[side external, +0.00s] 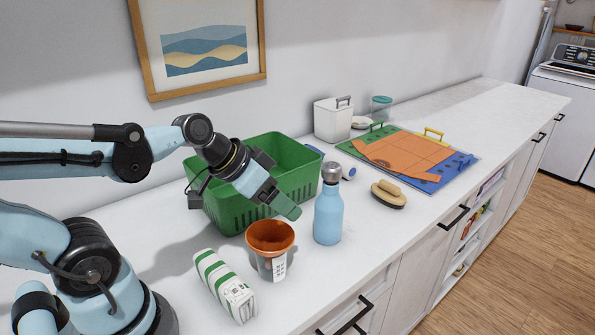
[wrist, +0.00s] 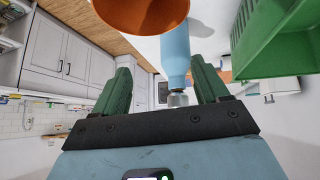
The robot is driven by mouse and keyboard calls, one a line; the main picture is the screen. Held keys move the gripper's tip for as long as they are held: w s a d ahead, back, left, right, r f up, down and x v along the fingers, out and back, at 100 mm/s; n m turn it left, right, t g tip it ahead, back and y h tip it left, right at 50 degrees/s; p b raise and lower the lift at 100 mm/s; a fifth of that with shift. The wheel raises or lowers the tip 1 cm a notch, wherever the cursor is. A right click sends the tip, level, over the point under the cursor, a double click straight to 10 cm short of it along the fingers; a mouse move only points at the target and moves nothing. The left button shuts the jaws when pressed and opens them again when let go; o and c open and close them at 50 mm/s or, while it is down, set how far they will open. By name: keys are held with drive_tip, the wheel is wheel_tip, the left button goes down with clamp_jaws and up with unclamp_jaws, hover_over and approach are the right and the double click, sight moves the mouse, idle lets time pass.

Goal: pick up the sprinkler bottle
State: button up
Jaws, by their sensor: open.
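The light blue bottle (side external: 328,218) with a grey metal cap stands upright on the white counter; I take it for the sprinkler bottle. My gripper (side external: 284,203) is tilted down, just left of the bottle, above and behind the orange-brown cup. In the wrist view, the bottle (wrist: 175,45) shows upside down between the two green fingers of my gripper (wrist: 160,78), closer to the right finger. The fingers are open, with nothing held. Whether a finger touches the bottle cannot be told.
The cup (side external: 270,247) stands close to the bottle, with a green-and-white carton (side external: 225,286) left of it. A green basket (side external: 235,212) stands behind my gripper. A brush (side external: 388,195) and a blue board (side external: 455,168) lie to the right. The counter's front edge (side external: 385,245) is near the bottle.

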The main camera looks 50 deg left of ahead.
sight(340, 171)
drive_tip(key=w+a+r+m+t+h, duration=0.3)
drive_tip(key=w+a+r+t, duration=0.1)
drive_tip(key=w+r+t, duration=0.1)
drive_tip(key=shift+h, duration=0.3)
drive_tip(key=shift+x, duration=3.25)
drive_tip(key=shift+s+d+f+x, duration=0.1)
drive_tip(key=shift+f+x, duration=0.05)
drive_tip(key=shift+x, duration=1.2)
drive_tip(key=shift+s+d+f+x, duration=0.1)
drive_tip(key=shift+d+x, duration=0.05)
drive_tip(key=shift+x, duration=1.2)
drive_tip(key=shift+c, duration=0.5)
drive_tip(key=c, duration=1.2)
clamp_jaws()
drive_tip(key=shift+r, duration=0.15)
